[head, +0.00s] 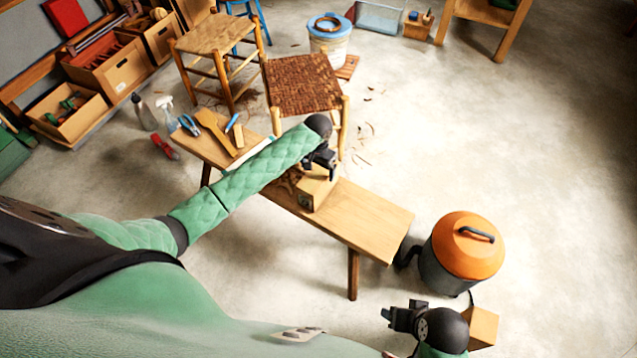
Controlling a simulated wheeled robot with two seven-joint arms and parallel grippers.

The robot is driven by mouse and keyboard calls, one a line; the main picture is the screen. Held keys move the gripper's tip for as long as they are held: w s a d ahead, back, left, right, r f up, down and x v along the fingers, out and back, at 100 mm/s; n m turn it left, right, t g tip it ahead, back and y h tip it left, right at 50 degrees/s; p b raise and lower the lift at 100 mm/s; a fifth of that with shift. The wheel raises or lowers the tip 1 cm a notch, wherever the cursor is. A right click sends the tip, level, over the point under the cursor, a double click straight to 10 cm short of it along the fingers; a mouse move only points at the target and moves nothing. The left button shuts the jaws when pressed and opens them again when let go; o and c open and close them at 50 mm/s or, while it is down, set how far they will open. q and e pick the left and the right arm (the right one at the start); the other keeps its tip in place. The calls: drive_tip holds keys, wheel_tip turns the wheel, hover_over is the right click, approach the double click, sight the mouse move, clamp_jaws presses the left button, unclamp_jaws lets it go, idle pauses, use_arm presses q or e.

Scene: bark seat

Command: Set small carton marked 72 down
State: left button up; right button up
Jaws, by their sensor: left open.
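A small tan carton (314,191) sits on the wooden bench (372,222), right of the bench's middle. A dark mark shows on its near face, too small to read as 72. My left gripper (326,168) is open, right at the carton's top; whether its fingers touch the carton I cannot tell. The gripper hides part of the carton's top. My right gripper (393,317) is low at the bottom right, away from the bench; its finger opening is unclear.
An orange-lidded bin (468,245) stands off the bench's right end, and another box (482,326) is beside my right gripper. Tools, including a wooden mallet (214,128), lie on the bench's left part. A woven stool (303,84) stands behind. The bench's right end is clear.

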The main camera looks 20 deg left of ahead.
sight(318, 173)
use_arm(q)
drive_tip(key=f, duration=0.4)
drive_tip(key=shift+s+d+p, duration=0.15)
drive_tip(key=shift+d+p, duration=0.05)
drive_tip(key=shift+p, duration=0.15)
drive_tip(key=shift+f, duration=0.65)
use_arm(e)
drive_tip(key=shift+s+d+r, duration=0.25)
drive_tip(key=shift+d+r, duration=0.3)
drive_tip(key=shift+r, duration=0.1)
use_arm(q)
drive_tip(key=shift+c, duration=0.4)
